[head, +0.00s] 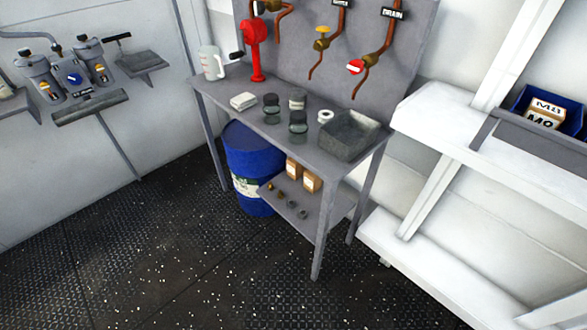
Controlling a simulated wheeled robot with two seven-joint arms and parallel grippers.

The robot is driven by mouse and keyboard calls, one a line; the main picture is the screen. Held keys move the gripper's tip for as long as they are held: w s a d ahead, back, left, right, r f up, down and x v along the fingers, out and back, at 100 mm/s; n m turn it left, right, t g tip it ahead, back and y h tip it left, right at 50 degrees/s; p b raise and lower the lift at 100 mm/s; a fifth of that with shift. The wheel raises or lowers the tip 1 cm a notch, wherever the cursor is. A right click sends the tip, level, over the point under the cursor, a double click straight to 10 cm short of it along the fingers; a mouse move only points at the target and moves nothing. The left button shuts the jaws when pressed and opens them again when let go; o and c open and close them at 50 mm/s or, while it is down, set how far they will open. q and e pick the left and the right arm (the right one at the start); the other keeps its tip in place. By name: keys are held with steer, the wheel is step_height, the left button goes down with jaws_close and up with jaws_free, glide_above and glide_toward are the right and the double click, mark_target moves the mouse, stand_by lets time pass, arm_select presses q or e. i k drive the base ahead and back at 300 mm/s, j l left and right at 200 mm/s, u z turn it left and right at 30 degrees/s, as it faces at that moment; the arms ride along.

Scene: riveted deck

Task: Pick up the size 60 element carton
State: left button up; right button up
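Two small brown cartons stand side by side on the lower shelf (325,207) of the grey workbench. One carton (293,167) is behind and left, and the other carton (311,182) is in front and right. Each has a pale label, too small to read, so I cannot tell which is size 60. The benchtop above is close over them. Neither of my grippers is in view.
A blue drum (250,165) stands left of the shelf. Small fittings (282,197) lie in front of the cartons. The benchtop holds jars (298,122), a grey tray (350,148) and a red pump (256,48). White shelving (480,140) stands right. Floor in front is clear.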

mark_target(295, 170)
steer(key=z, duration=0.6)
steer(key=i+j+z, duration=0.1)
steer(key=j+z, duration=0.6)
steer(key=z, duration=0.25)
steer(key=j+z, duration=0.7)
steer(key=z, duration=0.25)
steer(key=k+j, duration=0.2)
steer(key=j, duration=0.25)
steer(key=k+j+z, duration=0.1)
steer(key=j, duration=0.35)
steer(key=k+j+z, duration=0.1)
steer(key=k+j, duration=0.45)
steer(key=j, duration=0.25)
